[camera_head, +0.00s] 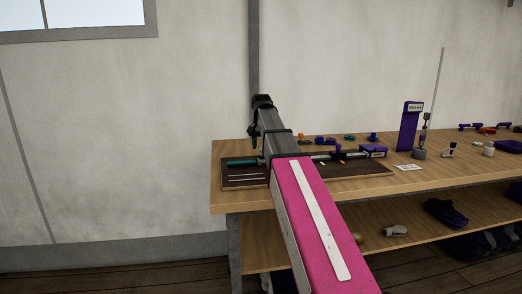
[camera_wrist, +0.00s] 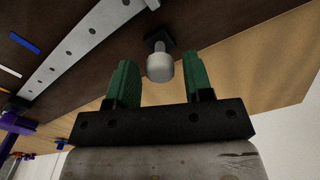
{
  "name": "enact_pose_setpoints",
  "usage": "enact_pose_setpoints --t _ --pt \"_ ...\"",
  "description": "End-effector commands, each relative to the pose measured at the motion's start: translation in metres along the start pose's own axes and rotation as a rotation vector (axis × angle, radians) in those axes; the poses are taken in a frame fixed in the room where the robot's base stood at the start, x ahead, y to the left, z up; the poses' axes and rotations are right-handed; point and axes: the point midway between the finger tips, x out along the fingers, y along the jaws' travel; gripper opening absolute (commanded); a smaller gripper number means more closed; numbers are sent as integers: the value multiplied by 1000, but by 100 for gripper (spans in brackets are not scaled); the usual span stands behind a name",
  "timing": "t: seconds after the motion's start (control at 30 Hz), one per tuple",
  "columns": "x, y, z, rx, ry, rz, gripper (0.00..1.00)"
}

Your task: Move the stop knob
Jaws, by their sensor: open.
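A pale grey round knob (camera_wrist: 160,68), which looks like the stop knob, stands on a small dark block (camera_wrist: 158,40) in the wrist view. The block sits on a dark brown board (camera_wrist: 190,14), close to a grey rail with a row of holes (camera_wrist: 85,38). My gripper (camera_wrist: 157,60) is open, with one green finger on each side of the knob in the picture. Gaps show between the knob and both fingers. In the head view my gripper (camera_head: 253,132) is over the left end of the board (camera_head: 232,184), and my arm hides the knob there.
The board lies on a wooden bench (camera_head: 221,200) near its left end. Purple fittings (camera_head: 372,149) sit at the board's right end. A purple stand (camera_head: 409,126) and several small parts stand farther right. A lower shelf (camera_head: 410,246) holds more items.

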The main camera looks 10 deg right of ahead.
Motion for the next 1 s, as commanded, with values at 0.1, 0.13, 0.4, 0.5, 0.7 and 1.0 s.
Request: enact_pose_setpoints --t 0.1,0.13,0.4,0.5,0.7,1.0 --pt "0 0 0 0 0 0 44" --pt "0 0 0 0 0 0 34" --pt "0 0 0 0 0 0 8" --pt "1 0 0 0 0 0 8" --pt "4 0 0 0 0 0 8" --pt "9 0 0 0 0 0 8"
